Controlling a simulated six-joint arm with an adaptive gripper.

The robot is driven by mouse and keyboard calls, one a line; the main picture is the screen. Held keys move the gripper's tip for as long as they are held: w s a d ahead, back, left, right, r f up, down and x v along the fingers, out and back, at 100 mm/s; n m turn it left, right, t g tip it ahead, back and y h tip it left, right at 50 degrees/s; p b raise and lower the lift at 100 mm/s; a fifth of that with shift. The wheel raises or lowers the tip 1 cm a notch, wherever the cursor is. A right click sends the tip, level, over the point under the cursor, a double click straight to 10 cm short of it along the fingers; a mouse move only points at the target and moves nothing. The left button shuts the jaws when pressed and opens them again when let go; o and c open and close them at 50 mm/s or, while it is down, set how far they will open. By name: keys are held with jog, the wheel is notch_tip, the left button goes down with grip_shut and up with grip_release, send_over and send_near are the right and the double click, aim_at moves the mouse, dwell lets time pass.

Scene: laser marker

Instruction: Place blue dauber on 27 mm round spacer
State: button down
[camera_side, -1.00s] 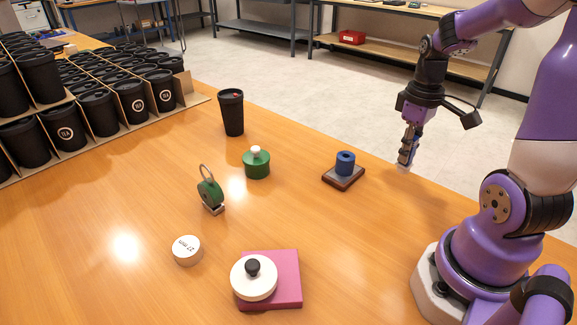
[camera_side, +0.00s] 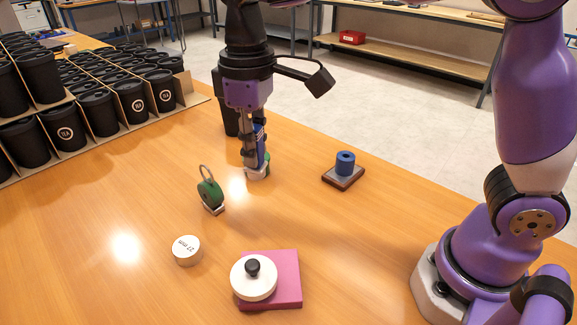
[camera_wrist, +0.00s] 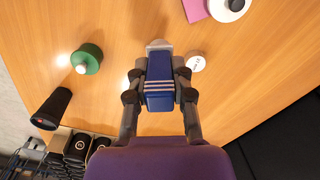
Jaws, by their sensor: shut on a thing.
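My gripper (camera_side: 254,148) is shut on the blue dauber (camera_wrist: 158,92), which has white stripes and a pale tip. In the side view the dauber (camera_side: 263,152) hangs roughly upright with its pale tip down, in front of the green bottle. It looks clear of the table, but its exact height is hard to tell. The 27 mm round spacer (camera_side: 187,251), a short white disc marked "27 mm", lies flat on the table, left of and nearer the camera than my gripper. Its top is bare. In the wrist view the spacer (camera_wrist: 195,62) is just right of the dauber's tip.
A pink block (camera_side: 286,266) with a white knobbed disc is nearer. A blue roll on a base (camera_side: 345,163) stands right. The green bottle (camera_wrist: 87,58) and black cup (camera_wrist: 50,108) are close by.

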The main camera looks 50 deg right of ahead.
jog(key=s+a+n, duration=0.2)
jog(key=a, duration=0.6)
jog(key=s+a+n, duration=0.2)
jog(key=a, duration=0.6)
send_over(186, 245)
jog(key=shift+f, duration=5.65)
jog(key=shift+f, duration=0.15)
jog(key=c, duration=0.7)
grip_release()
jog(key=shift+c, duration=0.2)
